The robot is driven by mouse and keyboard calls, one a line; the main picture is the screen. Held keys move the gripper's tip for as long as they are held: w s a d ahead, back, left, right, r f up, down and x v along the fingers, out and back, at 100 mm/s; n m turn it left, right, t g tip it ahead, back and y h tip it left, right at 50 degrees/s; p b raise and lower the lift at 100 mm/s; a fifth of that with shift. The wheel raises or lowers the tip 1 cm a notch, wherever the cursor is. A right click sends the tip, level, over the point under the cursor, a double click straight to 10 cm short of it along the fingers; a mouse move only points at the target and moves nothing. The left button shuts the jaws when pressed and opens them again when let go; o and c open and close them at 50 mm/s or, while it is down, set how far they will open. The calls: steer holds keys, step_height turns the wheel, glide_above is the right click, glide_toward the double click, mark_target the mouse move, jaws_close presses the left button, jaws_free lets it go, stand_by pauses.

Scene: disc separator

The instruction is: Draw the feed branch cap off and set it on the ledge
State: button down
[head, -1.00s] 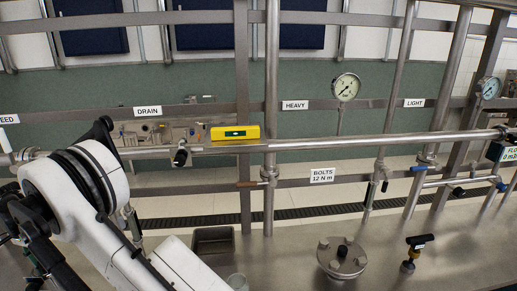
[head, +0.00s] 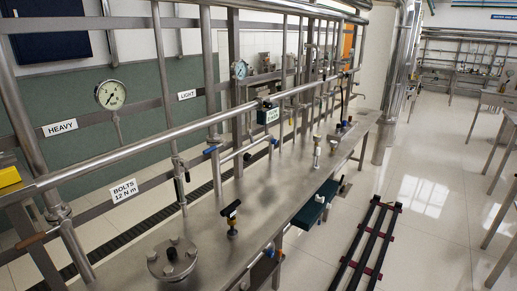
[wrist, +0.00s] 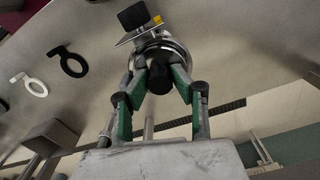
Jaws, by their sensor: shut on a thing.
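In the wrist view my gripper (wrist: 160,82) has its green-padded fingers closed around a black cylindrical knob (wrist: 160,76). A round, shiny steel rim (wrist: 168,46) lies right at the knob; this looks like the feed branch cap. The frames do not show clearly whether it is apart from the branch. A black square piece (wrist: 132,16) and a small yellow part show beyond the rim. The steel ledge (head: 215,225) runs along the pipe frame in the head view. My gripper and the feed branch are outside the head view.
A bolted round flange (head: 172,260) and a black-handled valve (head: 232,215) stand on the ledge. A white ring paddle (wrist: 37,86) and a black ring paddle (wrist: 72,65) lie on steel. Dark rails (head: 365,245) lie on the floor at right.

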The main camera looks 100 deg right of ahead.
steer(key=shift+r+p, duration=0.65)
steer(key=shift+r, duration=1.85)
